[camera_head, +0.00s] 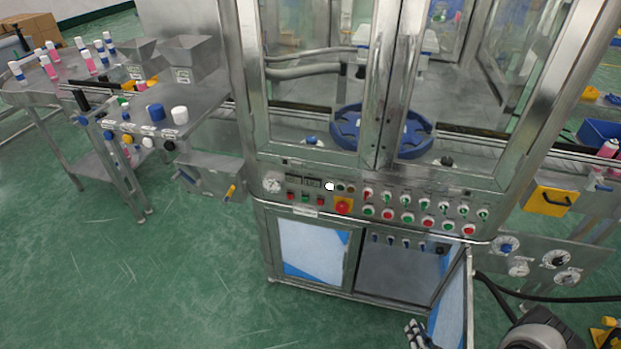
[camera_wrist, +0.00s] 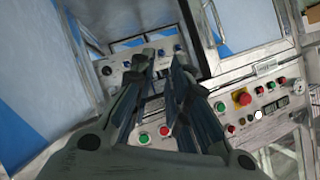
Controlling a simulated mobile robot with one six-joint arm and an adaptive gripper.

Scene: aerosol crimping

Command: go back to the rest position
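My gripper (camera_head: 417,334) shows at the bottom edge in the head view, low in front of the crimping machine's lower cabinet and left of its open door. In the wrist view my gripper (camera_wrist: 165,60) has its two dark fingers apart, with a gap between them and nothing held. The machine (camera_head: 370,195) stands in front of me. Its control panel (camera_head: 385,205) with several buttons and knobs also shows in the wrist view, tilted, beyond the fingers. Most of my arm is out of frame.
The open cabinet door (camera_head: 453,305) stands out at the right of my gripper. A panel with gauges (camera_head: 540,257) and a dark hose lie to the right. A steel table (camera_head: 130,105) with bottles and hoppers is at the left. Green floor (camera_head: 170,270) is clear at the front left.

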